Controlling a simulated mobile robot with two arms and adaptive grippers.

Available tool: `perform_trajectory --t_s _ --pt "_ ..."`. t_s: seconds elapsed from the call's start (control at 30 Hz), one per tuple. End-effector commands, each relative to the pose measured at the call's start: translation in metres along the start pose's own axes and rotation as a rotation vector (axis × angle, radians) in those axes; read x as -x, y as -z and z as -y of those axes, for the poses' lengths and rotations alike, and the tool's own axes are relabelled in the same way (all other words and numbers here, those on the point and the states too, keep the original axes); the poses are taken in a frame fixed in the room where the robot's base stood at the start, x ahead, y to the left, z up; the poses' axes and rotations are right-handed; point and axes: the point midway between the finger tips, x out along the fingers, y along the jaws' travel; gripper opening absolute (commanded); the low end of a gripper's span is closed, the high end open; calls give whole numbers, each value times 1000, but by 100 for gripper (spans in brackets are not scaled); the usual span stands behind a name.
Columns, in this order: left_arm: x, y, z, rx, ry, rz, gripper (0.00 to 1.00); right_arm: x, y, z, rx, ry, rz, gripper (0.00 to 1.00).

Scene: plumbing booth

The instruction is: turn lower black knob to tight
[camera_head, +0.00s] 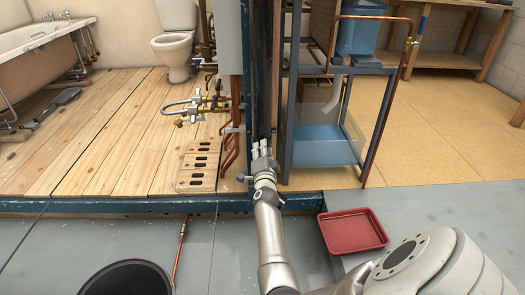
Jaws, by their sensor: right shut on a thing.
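My right gripper (261,150) is small in the picture, at the lower part of the dark upright panel (264,70) in the middle. Its fingers are light grey and point away from me at the panel. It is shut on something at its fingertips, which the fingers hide. I cannot make out the lower black knob on its own, nor whether it is the thing held. My left gripper is not in view.
A blue metal frame holds a clear blue tank (325,143) just right of the gripper. Copper pipes with brass valves (205,103) are at its left. A red tray (352,230) and a black bucket (127,279) are on the grey floor. Wooden boards (115,130) lie left.

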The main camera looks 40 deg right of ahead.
Motion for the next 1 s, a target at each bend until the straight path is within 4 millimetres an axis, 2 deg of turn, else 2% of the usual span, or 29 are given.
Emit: perform_trajectory --t_s 0.33,0.37,0.5,0.83,1.0 --pt "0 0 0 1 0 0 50 0 0 0 -4 0 0 3" --pt "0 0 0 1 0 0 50 0 0 0 -4 0 0 30" --pt "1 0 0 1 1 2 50 0 0 0 -4 0 0 48" --pt "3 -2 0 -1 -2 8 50 0 0 1 -3 1 -1 50" --pt "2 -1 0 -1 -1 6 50 -1 7 16 -9 2 -3 50"
